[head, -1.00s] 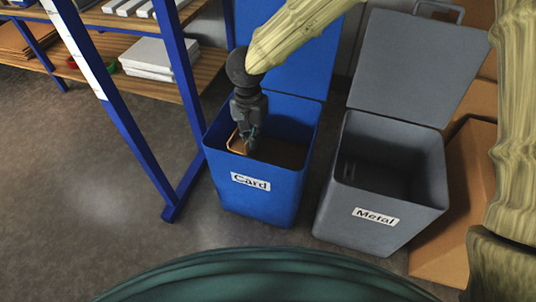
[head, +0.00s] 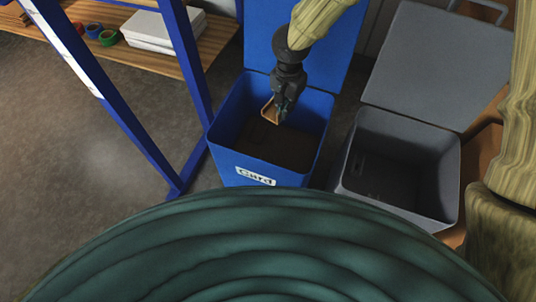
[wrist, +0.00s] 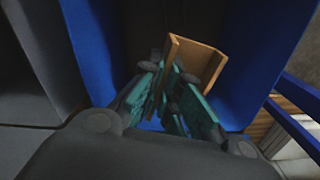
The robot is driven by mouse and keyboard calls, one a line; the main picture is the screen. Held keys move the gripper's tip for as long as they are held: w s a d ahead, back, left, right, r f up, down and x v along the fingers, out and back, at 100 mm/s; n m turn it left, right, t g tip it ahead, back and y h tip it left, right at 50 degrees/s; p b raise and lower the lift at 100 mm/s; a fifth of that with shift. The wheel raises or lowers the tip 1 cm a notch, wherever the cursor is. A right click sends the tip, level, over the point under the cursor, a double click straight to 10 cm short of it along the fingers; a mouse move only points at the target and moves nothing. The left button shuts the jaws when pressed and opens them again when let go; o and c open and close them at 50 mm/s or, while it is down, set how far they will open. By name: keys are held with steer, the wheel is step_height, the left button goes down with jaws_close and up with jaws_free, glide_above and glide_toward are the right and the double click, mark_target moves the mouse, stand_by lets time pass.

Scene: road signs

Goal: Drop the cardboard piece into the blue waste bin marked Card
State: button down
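The blue bin (head: 228,165) stands open with its lid (head: 266,45) raised at the back and a white "Card" label on its front. My gripper (head: 281,112) points down into the bin's mouth and is shut on the cardboard piece (head: 269,110). The piece is small, tan and bent, with folded-up edges. It hangs over the bin's inside, above the dark bottom. The wrist view shows the cardboard piece (wrist: 200,60) at the tips of the teal-padded fingers of my gripper (wrist: 168,85), with blue bin walls on both sides.
A grey bin (head: 440,205) with its lid open stands just right of the blue bin. Floor is free at the left.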

steer(key=shift+f+b, duration=1.95)
steer(key=shift+f, duration=0.05)
steer(key=c, duration=1.6)
jaws_free()
steer(key=shift+o, duration=0.2)
steer(key=shift+r, duration=0.15)
steer(key=shift+r, duration=5.85)
